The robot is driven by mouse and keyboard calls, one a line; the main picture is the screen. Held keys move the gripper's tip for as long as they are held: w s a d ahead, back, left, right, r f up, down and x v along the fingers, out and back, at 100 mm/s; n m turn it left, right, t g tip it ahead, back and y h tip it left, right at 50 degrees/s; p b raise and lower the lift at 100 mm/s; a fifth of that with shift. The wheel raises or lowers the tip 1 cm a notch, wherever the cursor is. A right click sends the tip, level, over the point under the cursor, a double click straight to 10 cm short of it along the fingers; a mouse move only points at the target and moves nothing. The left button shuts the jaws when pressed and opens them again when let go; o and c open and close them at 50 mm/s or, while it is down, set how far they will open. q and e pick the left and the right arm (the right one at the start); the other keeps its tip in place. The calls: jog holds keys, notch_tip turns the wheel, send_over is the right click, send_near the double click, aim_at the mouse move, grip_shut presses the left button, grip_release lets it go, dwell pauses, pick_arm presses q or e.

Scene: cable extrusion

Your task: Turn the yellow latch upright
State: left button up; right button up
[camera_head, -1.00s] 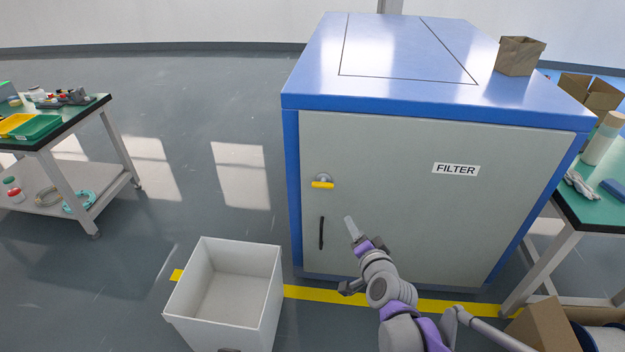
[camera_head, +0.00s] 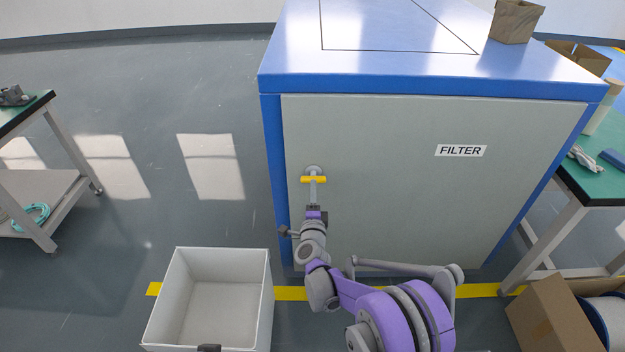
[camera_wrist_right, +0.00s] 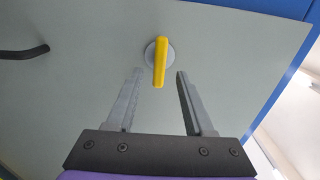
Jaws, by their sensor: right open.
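The yellow latch (camera_head: 307,180) lies level across its round grey mount on the grey door of the FILTER cabinet. In the right wrist view the latch (camera_wrist_right: 160,62) shows lengthwise between the two fingers, with a gap on each side. My right gripper (camera_head: 315,188) is open in front of the latch, its fingers pointing at the door. In the wrist view the gripper (camera_wrist_right: 159,76) holds nothing, and I cannot tell how far the tips are from the door. My left gripper is not in view.
The dark door handle (camera_wrist_right: 25,52) shows in the wrist view; my right arm hides it in the head view. A white open bin (camera_head: 262,305) stands on the floor left of my arm. A green-topped table (camera_head: 600,185) and a cardboard box (camera_head: 550,318) are at right.

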aim_at(313, 177)
jog(key=w, duration=0.6)
jog(key=shift+w, duration=0.15)
jog(key=shift+c, duration=0.3)
grip_shut()
